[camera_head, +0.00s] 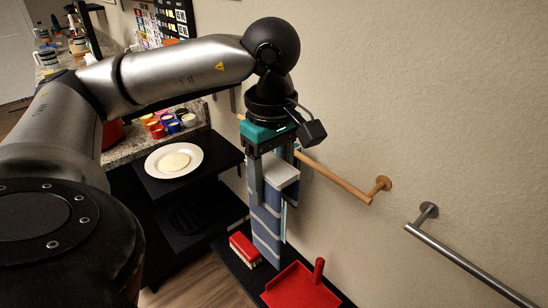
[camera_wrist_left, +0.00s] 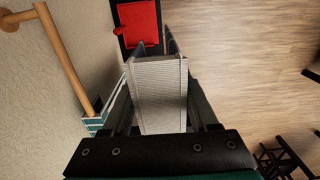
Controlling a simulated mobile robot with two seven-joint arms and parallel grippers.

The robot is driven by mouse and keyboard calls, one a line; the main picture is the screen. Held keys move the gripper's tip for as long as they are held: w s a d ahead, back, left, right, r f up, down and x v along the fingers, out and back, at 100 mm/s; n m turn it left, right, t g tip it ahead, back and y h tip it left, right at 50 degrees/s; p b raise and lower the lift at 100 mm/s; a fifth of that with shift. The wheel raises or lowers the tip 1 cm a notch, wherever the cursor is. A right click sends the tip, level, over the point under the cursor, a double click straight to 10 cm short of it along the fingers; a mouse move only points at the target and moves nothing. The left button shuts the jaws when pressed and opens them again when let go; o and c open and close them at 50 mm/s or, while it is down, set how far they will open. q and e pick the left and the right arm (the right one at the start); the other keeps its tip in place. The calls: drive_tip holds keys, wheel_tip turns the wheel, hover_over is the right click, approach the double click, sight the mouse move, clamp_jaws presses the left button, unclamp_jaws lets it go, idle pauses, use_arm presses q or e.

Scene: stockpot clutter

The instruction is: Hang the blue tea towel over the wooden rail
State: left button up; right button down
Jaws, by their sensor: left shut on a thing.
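My left gripper (camera_head: 277,182) points down and is shut on the blue tea towel (camera_head: 266,232), which hangs below it with pale stripes. In the left wrist view a pale ribbed face of the towel (camera_wrist_left: 160,95) shows between the fingers (camera_wrist_left: 154,48). The wooden rail (camera_head: 340,174) runs along the wall behind the gripper, its middle hidden by it. In the left wrist view the rail (camera_wrist_left: 60,55) lies left of the fingers, apart from the held towel. My right gripper is not in view.
A teal striped cloth (camera_wrist_left: 96,121) hangs by the rail. A metal rail (camera_head: 470,260) is on the wall at right. A red dustpan (camera_head: 300,288) and red brush (camera_head: 245,249) lie below. A plate (camera_head: 160,168) stands on a black shelf at left.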

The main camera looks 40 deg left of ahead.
use_arm(q)
drive_tip(key=shift+w+d+r+p, duration=0.1)
drive_tip(key=shift+w+d+p, duration=0.1)
drive_tip(key=shift+w, duration=0.3)
drive_tip(key=shift+w+d+p, duration=0.1)
drive_tip(key=shift+w+p, duration=0.1)
drive_tip(key=shift+w, duration=0.25)
drive_tip(key=shift+w+p, duration=0.85)
drive_tip(key=shift+w, duration=1.8)
drive_tip(key=p, duration=0.1)
hover_over(331, 173)
drive_tip(key=shift+f+b, duration=3.1)
drive_tip(key=shift+f, duration=1.8)
drive_tip(key=o, duration=1.5)
